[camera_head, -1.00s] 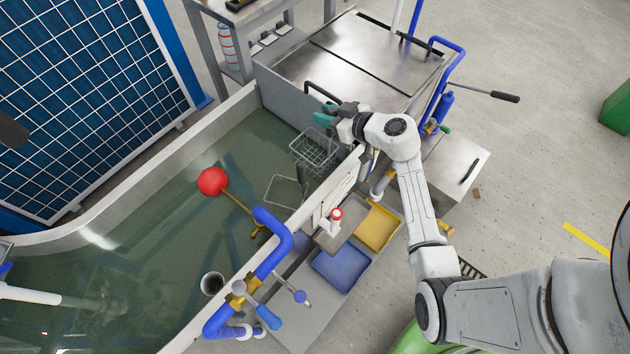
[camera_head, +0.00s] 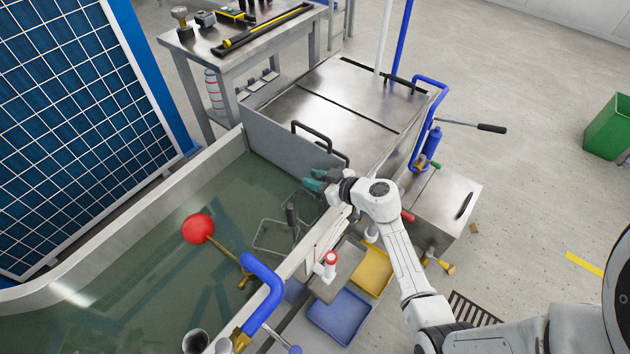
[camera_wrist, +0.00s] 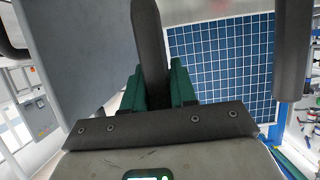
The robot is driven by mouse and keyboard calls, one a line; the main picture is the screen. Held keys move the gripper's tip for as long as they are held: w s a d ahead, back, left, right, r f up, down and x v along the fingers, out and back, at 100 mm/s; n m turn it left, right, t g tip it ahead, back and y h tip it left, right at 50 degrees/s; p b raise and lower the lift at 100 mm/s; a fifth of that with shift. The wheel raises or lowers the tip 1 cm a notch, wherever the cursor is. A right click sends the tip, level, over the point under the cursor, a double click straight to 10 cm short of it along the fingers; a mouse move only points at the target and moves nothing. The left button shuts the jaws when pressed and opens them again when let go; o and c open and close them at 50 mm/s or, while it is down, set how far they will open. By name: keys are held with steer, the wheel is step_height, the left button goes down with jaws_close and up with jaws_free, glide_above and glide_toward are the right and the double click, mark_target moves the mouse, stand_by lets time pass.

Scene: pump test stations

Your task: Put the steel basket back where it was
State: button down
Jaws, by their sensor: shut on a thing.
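The steel basket (camera_head: 305,207) is a wire-mesh basket just below my gripper, low at the tank's inner wall. Only a little of it shows now, so I cannot tell whether it rests on anything. A thin wire frame (camera_head: 262,236) sits in the tank just left of the basket, beside a dark post.
A grey panel with a black handle (camera_head: 312,130) rises behind my gripper. The tank's metal rim (camera_head: 312,245) runs below my arm. A red float ball (camera_head: 197,229) on a rod and a blue pipe (camera_head: 268,280) are nearby. Yellow and blue trays (camera_head: 341,315) lie outside the tank.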

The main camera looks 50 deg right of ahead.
steer(key=shift+r, duration=0.1)
steer(key=c, duration=0.9)
jaws_free()
